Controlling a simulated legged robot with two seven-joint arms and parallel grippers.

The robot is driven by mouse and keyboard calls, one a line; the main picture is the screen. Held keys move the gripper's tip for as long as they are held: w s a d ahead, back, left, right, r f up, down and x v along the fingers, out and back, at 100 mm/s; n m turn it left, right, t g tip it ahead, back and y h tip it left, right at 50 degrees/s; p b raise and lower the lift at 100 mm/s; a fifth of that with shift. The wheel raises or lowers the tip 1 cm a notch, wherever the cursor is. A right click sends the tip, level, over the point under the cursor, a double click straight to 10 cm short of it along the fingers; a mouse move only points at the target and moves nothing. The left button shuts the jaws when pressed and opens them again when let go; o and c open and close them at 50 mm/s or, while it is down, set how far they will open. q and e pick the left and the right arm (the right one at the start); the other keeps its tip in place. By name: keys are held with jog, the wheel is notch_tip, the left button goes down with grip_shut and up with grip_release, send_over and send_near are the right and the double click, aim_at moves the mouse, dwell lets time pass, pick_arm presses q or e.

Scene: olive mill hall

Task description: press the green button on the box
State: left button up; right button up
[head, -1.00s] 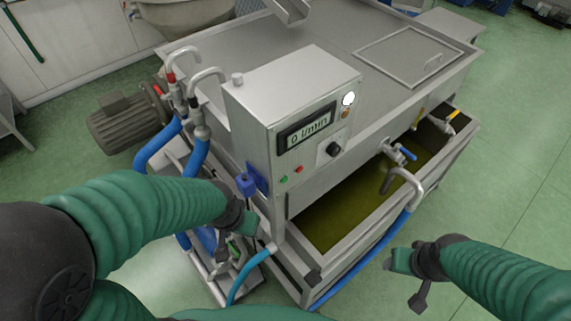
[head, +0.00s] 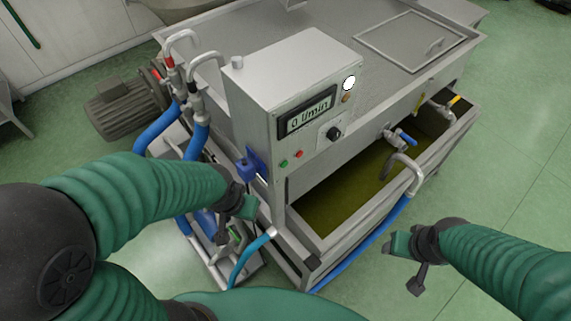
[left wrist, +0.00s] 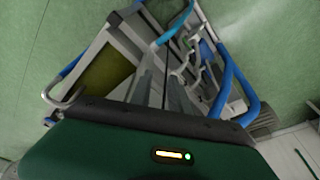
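The grey metal box (head: 295,75) stands on the near corner of the machine, its front panel facing right and toward me. The small green button (head: 283,164) is low on that panel, left of a red button (head: 299,154). My left gripper (head: 232,222) is in front of the box, below and left of the green button, and looks clear of it in the picture. Two grey fingers (left wrist: 160,95) show blurred in the left wrist view; their gap is unclear. My right gripper (head: 402,262) is off to the right, over the floor, touching nothing. Its finger opening cannot be made out.
The panel also has a display (head: 307,115) reading 0 l/min, a black knob (head: 334,133) and a white lamp (head: 349,83). A blue plug (head: 246,168) sticks out at the box's left edge. Blue hoses (head: 197,142) and an open trough (head: 345,195) lie close by.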

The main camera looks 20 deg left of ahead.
pick_arm(q)
grip_shut()
dwell(1.1)
